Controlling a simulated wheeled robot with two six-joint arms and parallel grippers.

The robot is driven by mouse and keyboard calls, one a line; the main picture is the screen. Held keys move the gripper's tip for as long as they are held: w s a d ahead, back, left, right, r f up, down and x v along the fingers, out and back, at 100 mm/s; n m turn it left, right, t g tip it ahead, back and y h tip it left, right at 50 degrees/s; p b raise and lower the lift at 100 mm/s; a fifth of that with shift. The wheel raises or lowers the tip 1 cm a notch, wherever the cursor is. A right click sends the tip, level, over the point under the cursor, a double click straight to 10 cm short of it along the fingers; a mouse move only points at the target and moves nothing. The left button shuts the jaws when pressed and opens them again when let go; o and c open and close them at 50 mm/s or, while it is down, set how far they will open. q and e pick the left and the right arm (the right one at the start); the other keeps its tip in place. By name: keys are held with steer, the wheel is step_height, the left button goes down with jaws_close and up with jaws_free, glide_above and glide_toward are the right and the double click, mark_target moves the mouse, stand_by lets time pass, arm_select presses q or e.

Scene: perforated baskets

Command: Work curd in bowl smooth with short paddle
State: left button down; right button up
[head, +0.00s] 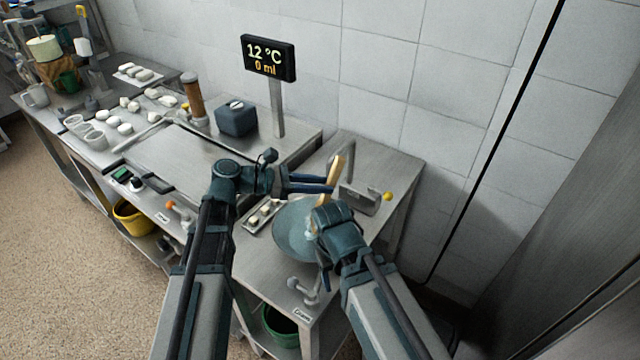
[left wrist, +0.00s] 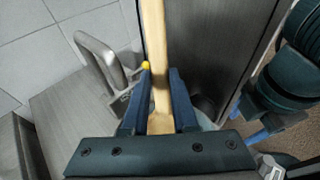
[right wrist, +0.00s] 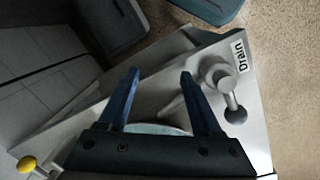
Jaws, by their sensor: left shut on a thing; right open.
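The short wooden paddle (head: 334,172) stands steeply in the bowl (head: 290,232). My left gripper (head: 331,186) is shut on the paddle's handle, which also shows between the fingers in the left wrist view (left wrist: 155,60). The bowl is grey-blue and sits on the right-hand steel counter. My right gripper (head: 326,275) is at the bowl's near right side. It is open in the right wrist view (right wrist: 160,85), with part of the bowl's rim (right wrist: 155,128) below its fingers. My right arm hides much of the bowl, and I cannot make out the curd clearly.
A small tray (head: 262,216) with white pieces lies left of the bowl. A metal bracket with a yellow knob (head: 387,196) stands behind it. A drain valve (head: 303,290) sits at the front edge. A display on a post (head: 268,58) reads 12 °C, 0 ml.

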arm_select(q)
steer(key=shift+w+a+f, duration=0.1)
steer(key=shift+w+a, duration=0.05)
steer(key=shift+w, duration=0.75)
steer(key=shift+s, duration=0.2)
steer(key=shift+s, duration=0.8)
steer(key=shift+w, duration=0.15)
steer(key=shift+w, duration=0.85)
steer(key=shift+s, duration=0.2)
steer(key=shift+s, duration=0.8)
